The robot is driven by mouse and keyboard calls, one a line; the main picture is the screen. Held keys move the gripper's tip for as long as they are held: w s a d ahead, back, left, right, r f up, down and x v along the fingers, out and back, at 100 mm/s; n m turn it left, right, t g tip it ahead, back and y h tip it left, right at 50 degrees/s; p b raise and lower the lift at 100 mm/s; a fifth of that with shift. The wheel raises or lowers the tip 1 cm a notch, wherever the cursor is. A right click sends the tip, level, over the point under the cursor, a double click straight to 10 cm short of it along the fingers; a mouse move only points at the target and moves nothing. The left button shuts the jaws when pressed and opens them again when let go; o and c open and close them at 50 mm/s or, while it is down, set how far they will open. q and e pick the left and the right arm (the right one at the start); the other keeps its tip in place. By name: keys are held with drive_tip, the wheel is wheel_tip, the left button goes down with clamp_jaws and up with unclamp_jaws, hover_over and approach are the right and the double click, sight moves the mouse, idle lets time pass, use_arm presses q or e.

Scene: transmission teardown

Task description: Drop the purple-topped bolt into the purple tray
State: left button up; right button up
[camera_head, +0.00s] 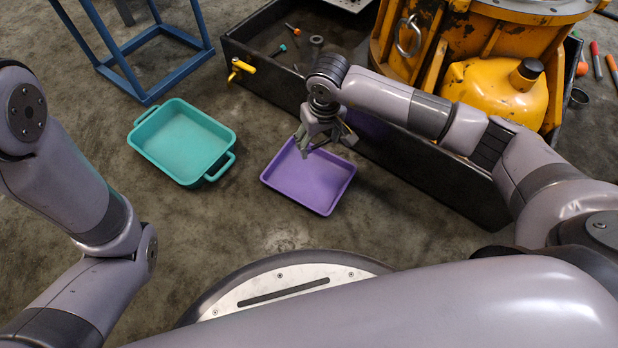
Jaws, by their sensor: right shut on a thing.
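The purple tray (310,178) is a shallow, empty-looking rectangle on the floor, in the middle of the head view. My right gripper (321,145) hangs over the tray's far edge, pointing down. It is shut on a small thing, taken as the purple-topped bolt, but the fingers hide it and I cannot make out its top. My left arm comes in at the left, and its gripper is outside the view.
A teal tray (185,140) with handles lies left of the purple one. A black bin (430,170) holds yellow machinery (480,60) and several small parts. A blue stand (140,55) is at the back left. Bare floor lies between the trays and my base.

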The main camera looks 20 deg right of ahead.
wheel_tip(320, 180, down, 5)
drive_tip(key=b, duration=0.3)
drive_tip(key=shift+f, duration=0.1)
drive_tip(key=o, duration=1.2)
drive_tip(key=shift+o, duration=0.2)
wheel_tip(320, 180, up, 12)
drive_tip(key=s, duration=0.1)
drive_tip(key=shift+s, duration=0.25)
